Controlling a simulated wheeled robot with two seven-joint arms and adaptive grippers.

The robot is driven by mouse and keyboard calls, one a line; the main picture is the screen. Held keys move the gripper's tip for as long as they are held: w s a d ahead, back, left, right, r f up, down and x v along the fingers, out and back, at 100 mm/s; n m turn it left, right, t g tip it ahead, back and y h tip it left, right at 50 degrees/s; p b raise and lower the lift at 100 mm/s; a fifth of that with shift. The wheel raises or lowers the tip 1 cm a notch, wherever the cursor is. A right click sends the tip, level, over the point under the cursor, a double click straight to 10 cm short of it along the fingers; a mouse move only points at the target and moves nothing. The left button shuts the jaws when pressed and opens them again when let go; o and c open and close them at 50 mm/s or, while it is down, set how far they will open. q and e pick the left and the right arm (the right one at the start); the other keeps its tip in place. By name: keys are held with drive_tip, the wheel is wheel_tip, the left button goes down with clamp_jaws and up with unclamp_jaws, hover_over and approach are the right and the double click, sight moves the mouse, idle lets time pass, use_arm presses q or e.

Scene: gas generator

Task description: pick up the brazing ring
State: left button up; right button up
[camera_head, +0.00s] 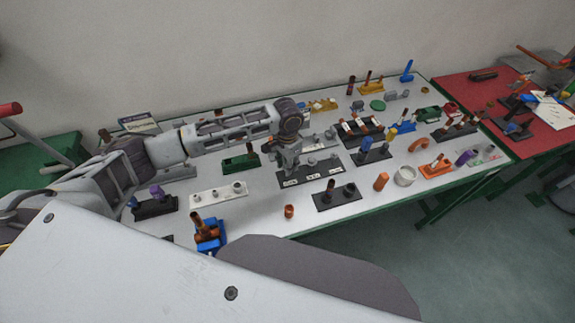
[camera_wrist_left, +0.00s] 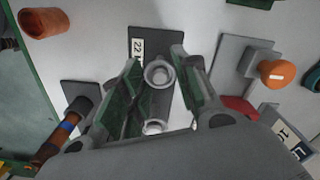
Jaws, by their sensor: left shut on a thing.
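In the head view my left gripper (camera_head: 293,168) is low over a dark labelled plate (camera_head: 325,168) near the middle of the table, pointing down. In the left wrist view its two green-grey fingers stand on either side of a small grey ring (camera_wrist_left: 159,74), which I take to be the brazing ring. The gripper is shut on it. The ring is at the dark plate with the 22 label (camera_wrist_left: 150,40); I cannot tell whether it is lifted clear. A second round grey part (camera_wrist_left: 155,127) shows nearer the palm. My right gripper is not in view.
A white plate (camera_head: 218,193) and a blue-orange fitting (camera_head: 209,233) are to the left. The front middle is fairly clear.

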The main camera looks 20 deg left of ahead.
use_arm(q)
drive_tip(key=shift+r+b, duration=0.2)
drive_tip(key=shift+b, duration=0.45)
wheel_tip(320, 180, up, 10)
idle(0.3)
drive_tip(key=shift+r, duration=0.1)
